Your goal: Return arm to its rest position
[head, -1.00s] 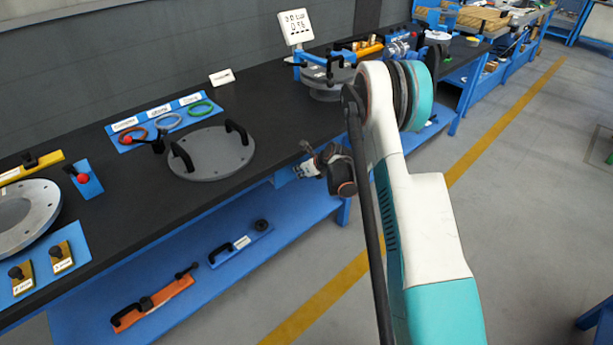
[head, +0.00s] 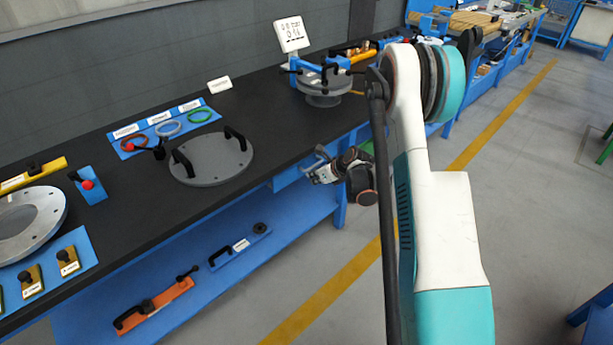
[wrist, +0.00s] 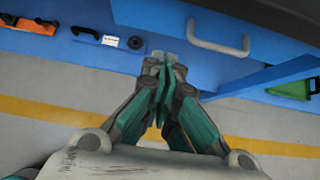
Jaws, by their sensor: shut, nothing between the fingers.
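My gripper (head: 318,172) hangs in front of the bench's front edge in the head view, beside a blue drawer front under the black top. In the wrist view my gripper (wrist: 165,62) has its fingertips together with nothing between them. Below and around it show the blue lower shelf (wrist: 60,40), a grey handle (wrist: 217,40) on a blue front and the floor. My white and teal arm rises at the right of the head view and bends down to the gripper.
The black bench top (head: 120,205) carries a grey disc with two black handles (head: 212,158), a flanged ring (head: 45,212), coloured rings on a blue plate (head: 165,128) and a clamped flange (head: 323,80). Tools lie on the lower shelf (head: 80,325). The floor at right is open.

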